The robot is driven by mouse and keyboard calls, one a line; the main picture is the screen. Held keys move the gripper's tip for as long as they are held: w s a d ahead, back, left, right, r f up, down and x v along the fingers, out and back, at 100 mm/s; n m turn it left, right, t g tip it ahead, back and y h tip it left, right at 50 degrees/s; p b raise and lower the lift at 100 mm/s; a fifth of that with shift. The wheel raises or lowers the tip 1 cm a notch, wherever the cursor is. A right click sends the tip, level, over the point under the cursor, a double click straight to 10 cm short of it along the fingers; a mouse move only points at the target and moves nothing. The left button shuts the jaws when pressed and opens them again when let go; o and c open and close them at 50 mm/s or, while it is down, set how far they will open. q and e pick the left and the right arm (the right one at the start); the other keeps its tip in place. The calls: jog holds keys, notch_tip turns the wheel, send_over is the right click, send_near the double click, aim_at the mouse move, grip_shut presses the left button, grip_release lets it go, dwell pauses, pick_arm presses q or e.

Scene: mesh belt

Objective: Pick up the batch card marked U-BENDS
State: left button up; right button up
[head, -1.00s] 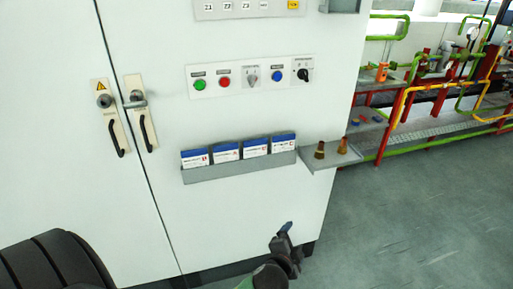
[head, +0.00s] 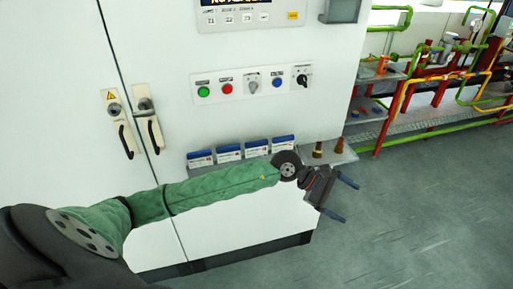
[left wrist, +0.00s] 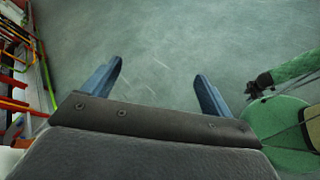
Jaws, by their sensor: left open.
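Several batch cards with blue tops and white fronts stand in a row in a grey rack on the white cabinet in the head view: the leftmost card (head: 200,160), second card (head: 229,153), third card (head: 257,148) and rightmost card (head: 283,144). Their print is too small to read, so I cannot tell which is marked U-BENDS. My left gripper (head: 346,200) is open and empty, to the right of and below the cards. Its two blue fingers also show in the left wrist view (left wrist: 158,82), over bare floor.
A small grey shelf (head: 337,157) with two brown fittings (head: 318,150) sticks out right of the rack, close above the gripper. A button panel (head: 252,82) is above the cards. Red, green and yellow pipework (head: 440,85) stands back right. Floor at right is clear.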

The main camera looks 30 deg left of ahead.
pick_arm(q)
jog(key=w+a+m+y+p, duration=0.1)
jog(key=w+a+m+y, duration=0.3)
jog(key=a, duration=0.5)
jog(key=y+p, duration=0.3)
jog(key=y, duration=0.9)
send_near(256, 142)
jog(key=w+f, duration=0.1)
jog(key=f, duration=0.1)
jog(key=shift+w+a+f+m+b, duration=0.15)
jog(key=shift+w+a+f+m, duration=0.1)
jog(key=shift+f, duration=0.2)
jog(key=shift+w+a+f+m+b, duration=0.2)
jog(key=shift+a+f, duration=0.1)
jog(key=shift+f, duration=0.1)
jog(key=shift+g, duration=0.3)
jog(key=x, duration=0.5)
jog(key=shift+s, duration=0.15)
jog(key=shift+f, duration=0.1)
jog(key=c, duration=0.9)
pick_arm(e)
jog(key=s+d+f, duration=0.4)
jog(key=s+f, duration=0.2)
jog(key=s, duration=0.3)
jog(key=shift+s+d, duration=0.3)
jog(key=shift+d, duration=0.1)
jog(key=shift+d+f, duration=0.1)
jog(key=shift+f, duration=0.1)
